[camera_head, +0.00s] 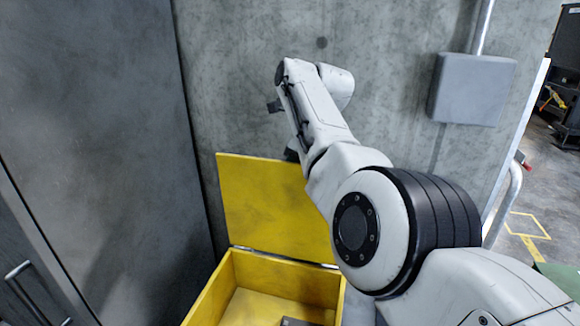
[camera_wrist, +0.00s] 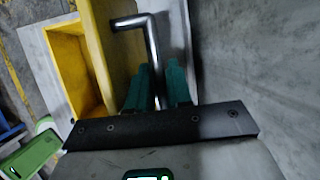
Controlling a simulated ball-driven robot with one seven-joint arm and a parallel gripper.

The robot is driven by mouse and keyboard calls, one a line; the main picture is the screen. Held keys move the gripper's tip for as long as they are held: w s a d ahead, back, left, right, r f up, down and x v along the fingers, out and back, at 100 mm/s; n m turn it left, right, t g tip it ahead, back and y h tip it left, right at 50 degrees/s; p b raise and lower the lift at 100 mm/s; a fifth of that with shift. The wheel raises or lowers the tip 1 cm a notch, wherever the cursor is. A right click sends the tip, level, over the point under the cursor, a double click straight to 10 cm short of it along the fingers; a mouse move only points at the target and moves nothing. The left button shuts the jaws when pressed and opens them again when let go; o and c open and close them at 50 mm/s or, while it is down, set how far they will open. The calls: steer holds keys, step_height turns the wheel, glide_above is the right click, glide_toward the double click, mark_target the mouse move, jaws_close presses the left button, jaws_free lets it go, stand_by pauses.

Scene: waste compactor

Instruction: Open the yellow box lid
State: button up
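The yellow box (camera_head: 330,286) stands low in front of the concrete wall, open at the top. Its yellow lid (camera_head: 262,210) stands upright on the hinge along the box's back edge. In the wrist view, the open box (camera_wrist: 72,75) is at the left, beside the lid (camera_wrist: 118,62). A bent metal handle (camera_wrist: 152,38) is on the lid's wall-facing side. My gripper (camera_wrist: 158,82) has its teal fingers close together on either side of the handle bar, shut on it. In the head view my arm hides the lid's right part, and the fingers cannot be made out.
The concrete wall (camera_head: 400,80) is close behind the lid. A grey panel (camera_head: 100,130) rises at the left. A grey wall box (camera_head: 472,90) hangs at the upper right. A dark piece (camera_head: 296,321) lies inside the box. Open floor (camera_head: 535,190) shows at the far right.

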steer(key=b+v, duration=0.2)
steer(key=v, duration=0.8)
steer(key=shift+d+r+b, duration=0.15)
steer(key=shift+r+b, duration=0.2)
